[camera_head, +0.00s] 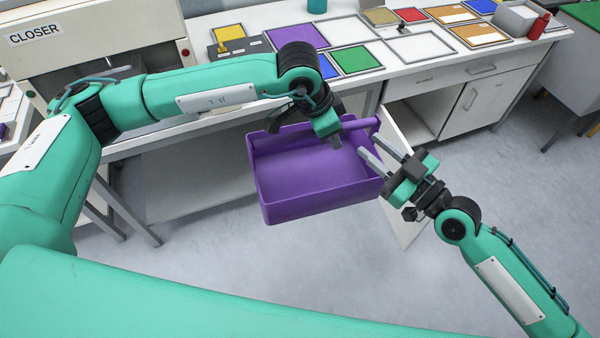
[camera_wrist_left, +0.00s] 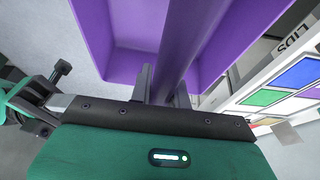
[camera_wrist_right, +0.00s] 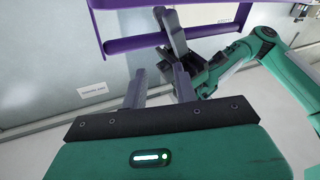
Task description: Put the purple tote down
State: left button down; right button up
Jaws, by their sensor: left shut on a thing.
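The purple tote (camera_head: 300,190) hangs in the air in front of the bench, over the floor, with its open top up. My left gripper (camera_head: 335,138) is shut on the tote's handle bar, and the left wrist view shows the bar (camera_wrist_left: 180,45) between its fingers (camera_wrist_left: 162,88). The tote's inside looks empty where it shows; the arm hides part of its far side. My right gripper (camera_head: 378,152) is open and empty by the tote's right end. In the right wrist view its fingers (camera_wrist_right: 160,92) stand apart, with the tote's bar (camera_wrist_right: 140,42) beyond them.
The white bench (camera_head: 440,65) behind carries several coloured panels, a white box (camera_head: 515,20) and a red bottle (camera_head: 538,27). A white cabinet door (camera_head: 405,222) stands open behind my right gripper. The machine marked CLOSER (camera_head: 95,35) is at the left.

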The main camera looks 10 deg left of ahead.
aim_at(299, 139)
pick_arm(q)
jog(key=shift+r, duration=0.1)
pick_arm(e)
jog(key=s+a+t, duration=0.1)
jog(key=s+a, duration=0.1)
jog(key=a, duration=0.1)
jog(key=s+a+r+t, duration=0.1)
jog(key=s+a+t, duration=0.1)
jog(key=a, duration=0.1)
jog(key=s+a+t+y, duration=0.1)
jog(key=s+a, duration=0.1)
jog(key=a, duration=0.2)
jog(key=shift+s+r, duration=0.2)
jog(key=s+a+f+m+t+h, duration=0.15)
jog(key=m+h, duration=0.55)
jog(key=m, duration=0.8)
jog(key=s+a+m+t+h, duration=0.1)
jog(key=s+a+m+h, duration=0.15)
jog(key=m+h, duration=0.9)
jog(key=w+m+y, duration=0.1)
jog(key=w, duration=0.3)
jog(key=w+a+m+y, duration=0.1)
jog(key=w, duration=0.3)
jog(key=w+m+y, duration=0.1)
jog(key=w, duration=0.3)
jog(key=shift+a+f+y, duration=0.15)
jog(key=shift+a+y, duration=0.1)
jog(key=shift+y, duration=0.1)
